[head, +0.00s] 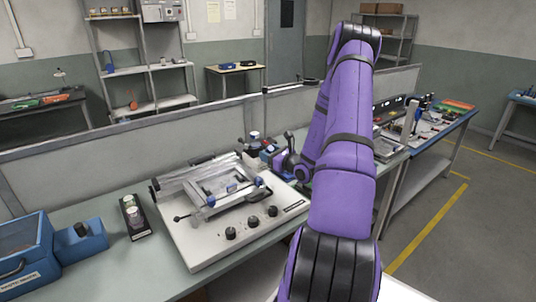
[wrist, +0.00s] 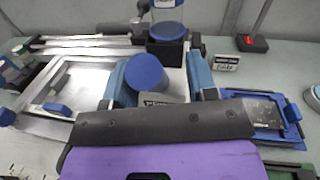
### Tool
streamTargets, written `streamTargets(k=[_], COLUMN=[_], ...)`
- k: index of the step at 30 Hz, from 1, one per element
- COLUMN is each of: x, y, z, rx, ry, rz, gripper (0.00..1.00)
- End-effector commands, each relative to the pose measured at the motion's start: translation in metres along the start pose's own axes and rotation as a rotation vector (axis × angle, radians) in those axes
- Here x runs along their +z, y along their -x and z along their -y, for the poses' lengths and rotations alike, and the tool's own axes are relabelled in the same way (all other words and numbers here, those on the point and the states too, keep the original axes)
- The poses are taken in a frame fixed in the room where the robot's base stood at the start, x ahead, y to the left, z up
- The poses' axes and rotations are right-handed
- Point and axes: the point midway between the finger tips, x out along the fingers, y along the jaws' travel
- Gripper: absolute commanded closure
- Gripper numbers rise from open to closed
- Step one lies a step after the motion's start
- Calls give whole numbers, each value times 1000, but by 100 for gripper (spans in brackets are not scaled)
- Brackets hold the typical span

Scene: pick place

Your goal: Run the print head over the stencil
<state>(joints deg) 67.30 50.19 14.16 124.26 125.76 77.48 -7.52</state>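The stencil printer has a pale base (head: 235,225) with dark knobs on its front, on the bench left of my arm in the head view. Its silver stencil frame (head: 222,186) lies on top and also shows at the left of the wrist view (wrist: 62,88). In the wrist view a blue round-topped knob (wrist: 147,72) stands by a labelled grey block, between two blue upright pieces. I cannot tell which part is the print head. My gripper is at the printer's back right; its fingers are not clearly told apart from the blue parts.
A blue machine (head: 45,255) and a small dark holder with bottles (head: 134,215) stand left of the printer. A blue tray (wrist: 262,113) lies at the right in the wrist view. A low grey partition (head: 100,160) runs behind the bench.

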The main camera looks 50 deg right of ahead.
Motion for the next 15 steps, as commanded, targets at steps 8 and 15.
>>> streamTargets(k=[8, 15], x=[0, 0], y=[3, 38], z=[-1, 0], rx=[2, -1], ry=[0, -1], rz=[0, -1], gripper=[47, 47])
